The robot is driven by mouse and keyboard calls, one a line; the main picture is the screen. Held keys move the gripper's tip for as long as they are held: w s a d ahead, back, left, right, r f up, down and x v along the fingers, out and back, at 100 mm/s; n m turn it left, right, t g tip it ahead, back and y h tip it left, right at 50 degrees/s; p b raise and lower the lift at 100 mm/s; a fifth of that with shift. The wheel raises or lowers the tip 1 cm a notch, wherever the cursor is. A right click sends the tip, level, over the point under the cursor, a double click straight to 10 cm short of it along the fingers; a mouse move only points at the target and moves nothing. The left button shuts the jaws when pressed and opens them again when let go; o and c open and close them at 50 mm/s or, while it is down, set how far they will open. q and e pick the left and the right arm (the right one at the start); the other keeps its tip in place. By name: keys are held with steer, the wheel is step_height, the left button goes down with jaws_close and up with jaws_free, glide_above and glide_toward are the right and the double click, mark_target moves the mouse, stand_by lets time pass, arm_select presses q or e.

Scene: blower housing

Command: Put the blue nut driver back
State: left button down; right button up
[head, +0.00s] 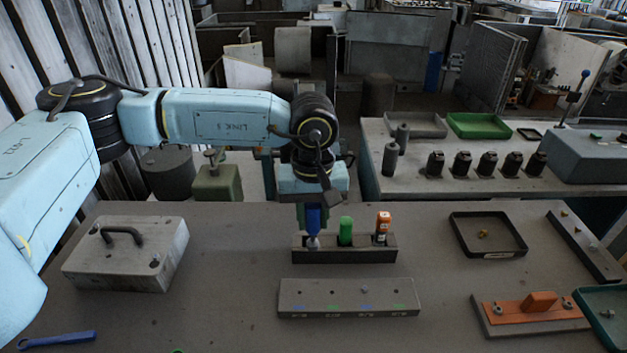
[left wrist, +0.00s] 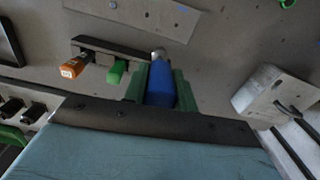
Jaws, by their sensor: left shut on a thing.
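The blue nut driver (head: 313,219) is upright in my left gripper (head: 313,229), blue handle up and metal end down. Its metal end is at the left end of the dark holder block (head: 350,256); I cannot tell whether it is inside a hole or just above. In the left wrist view, the blue handle (left wrist: 160,86) is between the green fingers, which are shut on it. A green-handled driver (head: 346,231) and an orange-handled one (head: 383,224) stand in the same block. My right gripper is not in view.
A grey block with coloured marks (head: 348,297) lies in front of the holder. A grey case with a handle (head: 127,252) stands left. A black tray (head: 488,236) and an orange part on a plate (head: 530,309) are right. A blue wrench (head: 57,340) lies front left.

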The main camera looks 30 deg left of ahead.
arm_select(q)
steer(key=n, duration=0.2)
steer(key=w+n, duration=0.1)
steer(key=n, duration=0.2)
steer(key=shift+w+r+n, duration=0.25)
steer(key=shift+w+n, duration=0.05)
steer(key=shift+w, duration=0.05)
steer(key=w+a+n+p, duration=0.1)
steer(key=w+a+n, duration=0.1)
steer(key=n, duration=1.5)
steer(key=w+a+n, duration=0.2)
steer(key=w+n, duration=0.2)
steer(key=n, duration=1.3)
steer(key=shift+a+p, duration=0.4)
step_height(320, 180, down, 8)
steer(key=b, duration=0.5)
steer(key=shift+b, duration=0.3)
steer(key=shift+f, duration=0.1)
